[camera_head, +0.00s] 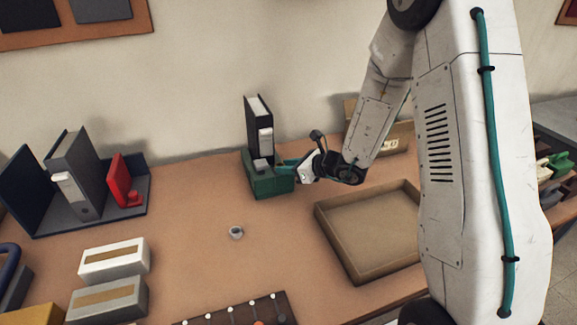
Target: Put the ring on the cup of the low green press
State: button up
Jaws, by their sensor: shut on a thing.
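A low green box-like body (270,184) stands on the table near the wall, in front of a black binder; it may be the low green press, and its cup cannot be made out. My gripper (285,166), with teal fingers, is at its right side, close to its upper edge. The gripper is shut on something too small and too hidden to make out. Whether the fingers touch the green body I cannot tell. A small pale round piece (236,232) with a dark hollow lies alone on the table in front of the green body; whether it is a ring I cannot tell.
The black binder (258,125) stands behind the green body. An empty shallow tray (340,245) is at right, a cardboard box (392,140) behind it. Two boxes (113,260) lie at front left. The middle is mostly clear.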

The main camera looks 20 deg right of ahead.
jog(key=shift+f, duration=0.1)
jog(key=o, duration=0.7)
